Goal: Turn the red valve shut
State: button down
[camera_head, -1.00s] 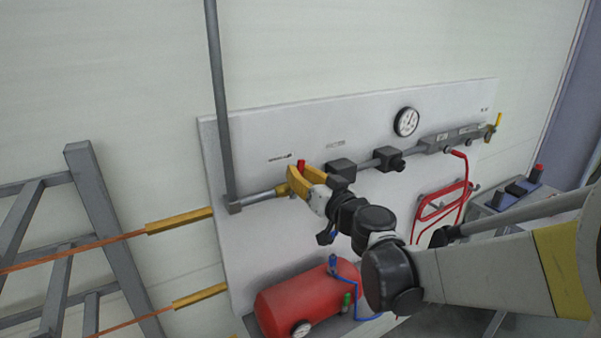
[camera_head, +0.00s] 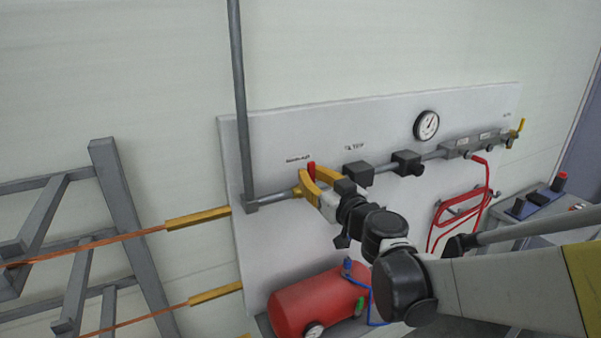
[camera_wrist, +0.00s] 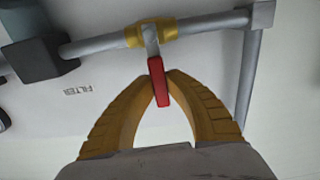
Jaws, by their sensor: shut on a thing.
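The red valve lever (camera_wrist: 158,83) sits on a yellow valve body (camera_wrist: 150,32) in the grey pipe, seen large in the wrist view. In the head view, the red lever (camera_head: 312,170) shows as a short red tip at the left part of the wall panel. My gripper (camera_wrist: 162,82) has its two yellow fingers closed around the lever, one on each side near the tips. In the head view my gripper (camera_head: 308,180) reaches the valve from the lower right. The fingers partly hide the valve body there.
The pipe runs along a white panel (camera_head: 285,240) past dark grey blocks (camera_head: 407,163) and a round gauge (camera_head: 426,125). A red tank (camera_head: 318,300) stands below. A red hose (camera_head: 437,225) hangs at right. A grey frame (camera_head: 125,205) stands at left.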

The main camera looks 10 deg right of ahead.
jog(key=c, duration=1.4)
grip_release()
jog(key=shift+o, duration=0.2)
jog(key=v, duration=1.2)
jog(key=s+a+f+g+b, duration=0.3)
jog(key=s+f+b, duration=0.1)
jog(key=f, duration=0.4)
jog(key=s+a+f+g+b, duration=0.3)
jog(key=s+f+b, duration=0.1)
jog(key=f, duration=0.4)
jog(key=s+d+f+m+g+h+b, duration=0.3)
jog(key=s+d+f+g+h+b, duration=0.1)
jog(key=s+d+f, duration=0.4)
notch_tip(320, 180, down, 2)
jog(key=shift+s+d+f+m+h+b, duration=0.15)
jog(key=shift+s+m+h+b, duration=0.25)
jog(key=shift+h, duration=0.4)
